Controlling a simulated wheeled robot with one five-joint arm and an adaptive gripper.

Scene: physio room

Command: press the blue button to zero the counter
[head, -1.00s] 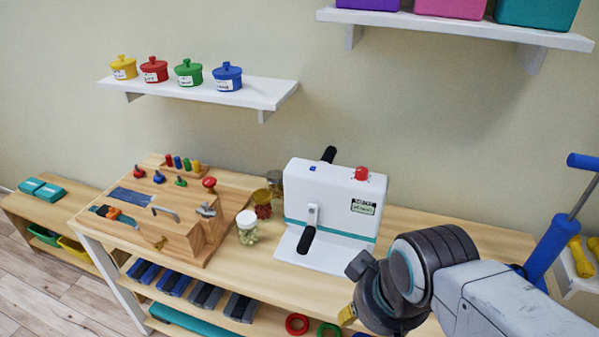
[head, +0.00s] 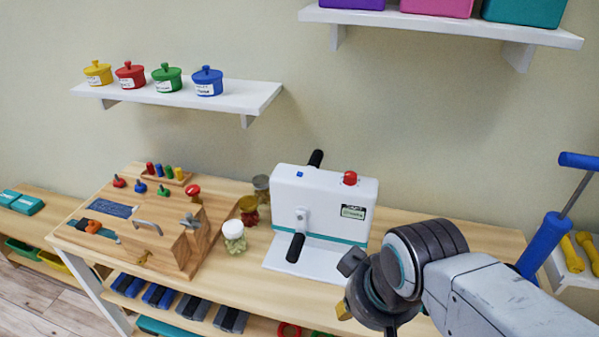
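The white counter machine (head: 325,200) stands upright on the wooden bench, with a black handle bar at front and back.
A wooden activity board (head: 150,222) with knobs and latches and several jars (head: 234,236) stand left of the machine. A wall shelf with coloured pots (head: 180,92) hangs above left. A blue pump-like cylinder (head: 541,246) stands at right. The bench (head: 405,216) is bare behind my arm.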

